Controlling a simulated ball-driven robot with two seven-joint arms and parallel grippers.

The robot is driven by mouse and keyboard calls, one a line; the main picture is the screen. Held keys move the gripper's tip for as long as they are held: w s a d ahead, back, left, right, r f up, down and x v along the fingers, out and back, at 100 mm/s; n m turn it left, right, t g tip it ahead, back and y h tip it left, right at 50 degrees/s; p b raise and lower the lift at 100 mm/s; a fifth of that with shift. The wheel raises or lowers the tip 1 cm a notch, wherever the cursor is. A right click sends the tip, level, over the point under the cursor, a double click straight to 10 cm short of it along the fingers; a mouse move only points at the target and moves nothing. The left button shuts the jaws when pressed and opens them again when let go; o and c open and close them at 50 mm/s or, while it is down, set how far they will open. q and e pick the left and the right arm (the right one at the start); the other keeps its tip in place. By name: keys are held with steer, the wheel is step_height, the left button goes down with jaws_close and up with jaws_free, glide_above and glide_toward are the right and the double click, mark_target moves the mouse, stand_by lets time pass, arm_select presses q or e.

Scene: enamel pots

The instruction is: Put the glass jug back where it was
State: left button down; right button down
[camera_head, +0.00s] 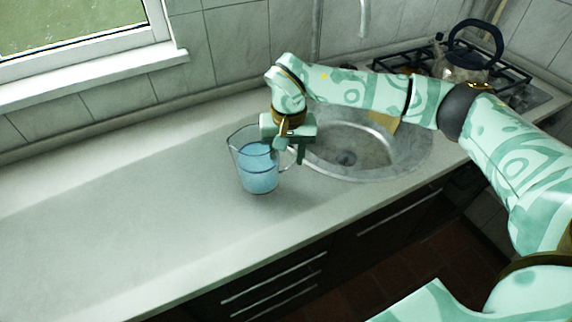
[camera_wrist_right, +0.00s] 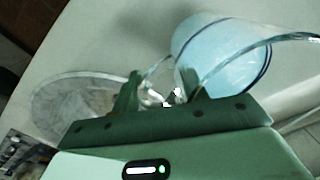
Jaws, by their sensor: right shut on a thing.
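The glass jug (camera_head: 258,172) holds blue liquid and stands upright at the left of the sink, on or just above the counter; I cannot tell which. My right gripper (camera_head: 290,152) is at the jug's right side, shut on its handle. In the right wrist view, the jug (camera_wrist_right: 222,58) shows beyond the gripper (camera_wrist_right: 163,97), with the handle between the fingers. The gripper hides part of the jug's rim and handle. My left gripper is not in view.
A round metal sink (camera_head: 398,155) lies right of the jug. A kettle (camera_head: 466,62) stands on the gas hob (camera_head: 515,88) at the back right. The counter (camera_head: 120,215) is clear to the left. A window sill (camera_head: 95,88) runs along the back left.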

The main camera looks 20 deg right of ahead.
mark_target(287, 165)
steer(key=f, duration=0.3)
steer(key=shift+w+f+b, duration=0.2)
steer(key=shift+w+b, duration=0.05)
steer(key=shift+b, duration=0.15)
steer(key=shift+r, duration=0.1)
steer(key=c, duration=0.8)
jaws_free()
steer(key=shift+s+f, duration=0.1)
steer(key=shift+f, duration=0.1)
steer(key=shift+o, duration=0.2)
step_height(287, 165, up, 12)
steer(key=shift+s+d+r+p, duration=0.1)
steer(key=shift+d+r+p, duration=0.05)
steer(key=shift+p, duration=1.1)
